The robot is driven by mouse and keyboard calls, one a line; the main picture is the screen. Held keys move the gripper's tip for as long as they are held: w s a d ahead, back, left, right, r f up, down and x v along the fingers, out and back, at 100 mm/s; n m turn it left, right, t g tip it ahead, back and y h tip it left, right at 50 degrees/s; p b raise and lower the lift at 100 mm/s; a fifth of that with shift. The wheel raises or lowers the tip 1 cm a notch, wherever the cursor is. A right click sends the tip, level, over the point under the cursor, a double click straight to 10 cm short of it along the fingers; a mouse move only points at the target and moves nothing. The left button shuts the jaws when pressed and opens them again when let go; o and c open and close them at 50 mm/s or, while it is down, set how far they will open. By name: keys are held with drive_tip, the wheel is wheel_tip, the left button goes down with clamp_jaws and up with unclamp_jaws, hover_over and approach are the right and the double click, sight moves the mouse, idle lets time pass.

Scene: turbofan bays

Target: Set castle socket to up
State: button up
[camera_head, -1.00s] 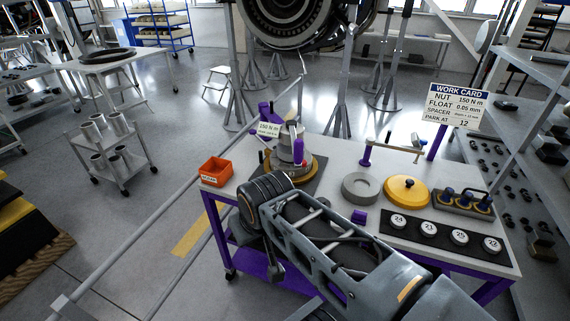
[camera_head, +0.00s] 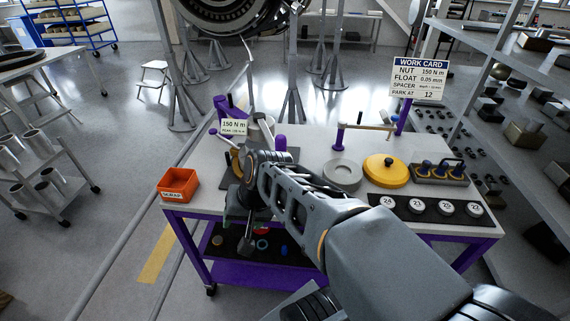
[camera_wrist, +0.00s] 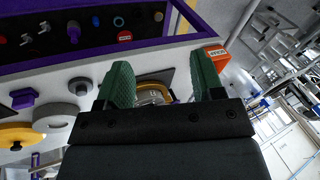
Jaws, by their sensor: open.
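The castle socket cannot be picked out with certainty in either view. On the cart, a stepped grey metal part (camera_head: 260,133) stands in a fixture with a yellow ring (camera_head: 235,160); my arm hides much of it. A purple handle (camera_head: 281,143) rises beside it. My gripper (camera_head: 245,235) hangs at the cart's front left edge, near the fixture. In the wrist view its green-padded fingers (camera_wrist: 163,78) are spread apart, with nothing held between them. The yellow and metal fixture part (camera_wrist: 152,92) shows beyond the gap, partly hidden by the gripper.
An orange bin (camera_head: 178,185) sits at the cart's left corner. A grey ring (camera_head: 342,174), a yellow disc (camera_head: 385,171) and a dark strip with several numbered white discs (camera_head: 431,209) lie to the right. The lower shelf (camera_head: 255,272) holds small parts. A work card (camera_head: 419,77) stands behind.

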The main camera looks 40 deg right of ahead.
drive_tip(key=w+d+f+m+t+y+b, duration=0.45)
drive_tip(key=w+d+f+m+b, duration=0.3)
drive_tip(key=f+m, duration=0.4)
drive_tip(key=w+d+f+m+t+h+b, duration=0.1)
drive_tip(key=w+d+m+t+h+b, duration=0.15)
drive_tip(key=d+m+t, duration=0.5)
drive_tip(key=w+d+m+t+h+b, duration=0.2)
drive_tip(key=d+m+h, duration=0.2)
drive_tip(key=d+m, duration=0.75)
drive_tip(key=w+p, duration=0.1)
drive_tip(key=w, duration=1.2)
drive_tip(key=shift+w+d, duration=0.15)
drive_tip(key=shift+w, duration=0.1)
